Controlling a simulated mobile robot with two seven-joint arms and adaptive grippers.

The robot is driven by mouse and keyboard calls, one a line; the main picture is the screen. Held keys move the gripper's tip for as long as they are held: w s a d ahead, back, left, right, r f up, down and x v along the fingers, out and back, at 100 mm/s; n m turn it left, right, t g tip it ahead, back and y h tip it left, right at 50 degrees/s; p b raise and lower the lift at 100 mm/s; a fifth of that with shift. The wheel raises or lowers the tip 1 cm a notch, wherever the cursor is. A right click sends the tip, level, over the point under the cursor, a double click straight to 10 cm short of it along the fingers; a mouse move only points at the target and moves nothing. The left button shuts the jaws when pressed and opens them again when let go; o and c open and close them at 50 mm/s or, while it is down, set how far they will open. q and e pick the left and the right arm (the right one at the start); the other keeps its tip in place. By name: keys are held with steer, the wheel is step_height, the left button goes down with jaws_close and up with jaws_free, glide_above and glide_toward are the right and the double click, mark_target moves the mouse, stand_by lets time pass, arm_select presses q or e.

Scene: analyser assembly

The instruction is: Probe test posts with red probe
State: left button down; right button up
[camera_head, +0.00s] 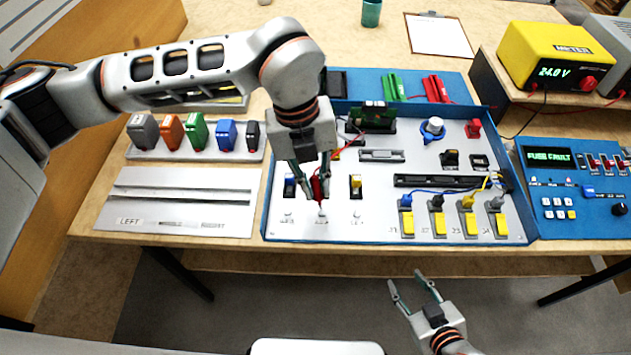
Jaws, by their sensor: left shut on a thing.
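My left gripper (312,180) is shut on the red probe (317,190) and holds it pointing down over the front left of the analyser panel (380,225). The probe tip is at or just above the middle test post (321,216); I cannot tell whether they touch. Another post (288,217) stands to its left and a third (356,216) to its right, both clear of the gripper. My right gripper (415,287) is open and empty, in front of the table edge over the floor.
Yellow-tabbed connectors (438,222) line the front right. A yellow meter (556,55) reads 24.0 V; a blue console (580,185) reads FUSE FAULT. Coloured blocks (197,133) and a LEFT-marked plate (180,205) lie left.

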arm_select(q)
steer(key=shift+f, duration=0.45)
arm_select(e)
steer(key=shift+f, duration=0.15)
stand_by(0.5)
arm_select(q)
steer(key=shift+r+p, duration=1.85)
steer(key=shift+r, duration=1.25)
arm_select(e)
step_height(320, 180, up, 6)
steer(key=w, duration=0.2)
steer(key=shift+t, duration=0.3)
arm_select(q)
steer(key=shift+f, duration=0.1)
